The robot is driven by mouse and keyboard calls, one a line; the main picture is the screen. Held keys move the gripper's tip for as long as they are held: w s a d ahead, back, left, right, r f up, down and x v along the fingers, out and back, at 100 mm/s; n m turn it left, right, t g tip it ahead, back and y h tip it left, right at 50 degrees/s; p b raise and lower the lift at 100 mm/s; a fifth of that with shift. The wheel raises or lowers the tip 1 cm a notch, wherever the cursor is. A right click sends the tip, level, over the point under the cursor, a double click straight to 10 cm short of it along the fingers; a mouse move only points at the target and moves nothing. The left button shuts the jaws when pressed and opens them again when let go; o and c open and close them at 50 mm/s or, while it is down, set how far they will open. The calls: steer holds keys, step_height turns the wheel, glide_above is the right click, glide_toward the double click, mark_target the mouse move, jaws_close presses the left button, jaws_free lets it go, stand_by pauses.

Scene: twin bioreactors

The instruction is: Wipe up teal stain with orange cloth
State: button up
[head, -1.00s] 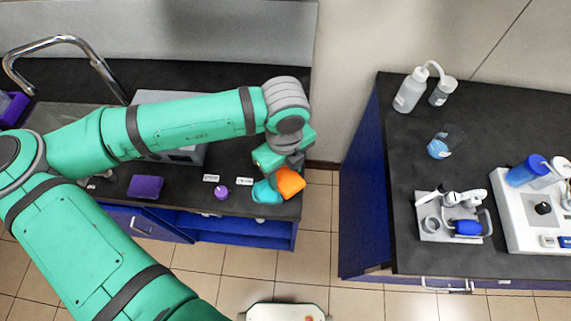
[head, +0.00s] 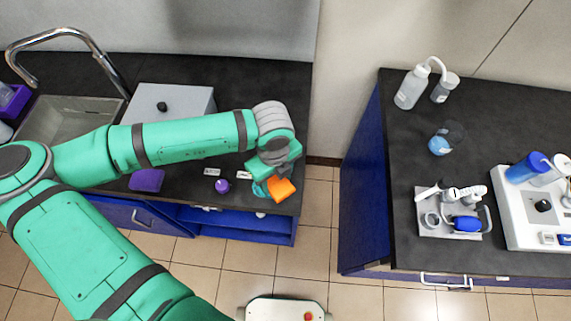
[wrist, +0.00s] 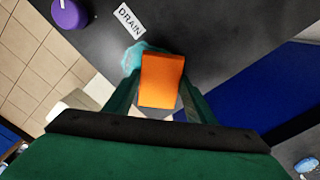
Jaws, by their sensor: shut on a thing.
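My gripper (head: 274,180) is shut on the orange cloth (head: 282,189), a block-like bright orange piece, at the front right of the left counter. The cloth also shows between the fingers in the wrist view (wrist: 161,80). The teal stain (head: 260,188) shows as a small patch on the dark counter just left of the cloth. In the wrist view the stain (wrist: 133,57) appears along the cloth's upper left edge. The cloth and gripper hide part of that spot, so the stain's full extent cannot be told.
A white DRAIN label (wrist: 129,20) and a purple round object (head: 222,186) lie left of the stain. A purple item (head: 147,180) and a grey box (head: 175,102) are farther left. The counter's front edge is close. The right counter (head: 405,150) stands across a gap.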

mark_target(251, 182)
steer(key=shift+w+a, duration=0.2)
steer(key=shift+a, duration=3.95)
steer(key=shift+d, duration=0.55)
steer(key=shift+w+d, duration=0.15)
steer(key=shift+d, duration=0.2)
steer(key=shift+s+d, duration=0.2)
steer(key=shift+d, duration=0.8)
steer(key=shift+s+d, duration=0.15)
steer(key=shift+d, duration=3.1)
steer(key=shift+d+r, duration=0.1)
steer(key=shift+d, duration=0.25)
steer(key=shift+a+r, duration=0.1)
steer(key=shift+r, duration=3.95)
